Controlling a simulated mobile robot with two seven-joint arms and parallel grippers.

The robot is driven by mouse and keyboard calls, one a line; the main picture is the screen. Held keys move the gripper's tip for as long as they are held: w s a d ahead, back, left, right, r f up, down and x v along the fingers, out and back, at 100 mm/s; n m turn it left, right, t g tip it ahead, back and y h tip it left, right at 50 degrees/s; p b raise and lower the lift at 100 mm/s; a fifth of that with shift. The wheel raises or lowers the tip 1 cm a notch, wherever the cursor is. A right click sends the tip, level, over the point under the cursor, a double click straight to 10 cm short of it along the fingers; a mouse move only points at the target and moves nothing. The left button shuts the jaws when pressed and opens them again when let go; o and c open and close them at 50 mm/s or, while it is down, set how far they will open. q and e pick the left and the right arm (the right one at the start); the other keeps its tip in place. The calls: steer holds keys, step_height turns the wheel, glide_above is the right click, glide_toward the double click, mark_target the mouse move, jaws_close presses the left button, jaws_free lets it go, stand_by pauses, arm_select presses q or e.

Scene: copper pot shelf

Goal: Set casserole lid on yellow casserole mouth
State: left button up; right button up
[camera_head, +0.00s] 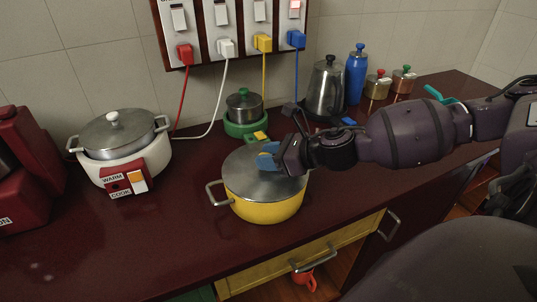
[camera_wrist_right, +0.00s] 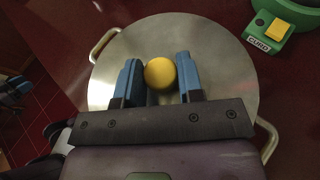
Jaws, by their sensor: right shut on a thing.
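The yellow casserole (camera_head: 265,211) stands on the dark red counter, left of my right arm in the head view. The round grey metal lid (camera_head: 243,178) lies over its mouth and looks about level. Whether its rim is fully seated all round is hard to tell. My right gripper (camera_head: 268,158) is shut on the lid's yellow knob, with blue fingers on both sides. In the right wrist view the knob (camera_wrist_right: 160,73) sits between the fingers, and the casserole's side handles (camera_wrist_right: 103,43) stick out past the lid (camera_wrist_right: 222,75).
A white rice cooker (camera_head: 150,160) stands at left. A small pot on a green warmer (camera_head: 243,126) is just behind the casserole. A steel kettle (camera_head: 326,92) and blue bottle (camera_head: 356,75) stand at the back. Counter (camera_head: 130,235) is clear at front left.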

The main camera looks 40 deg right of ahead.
steer(key=shift+f, duration=0.15)
stand_by(0.5)
steer(key=o, duration=1.1)
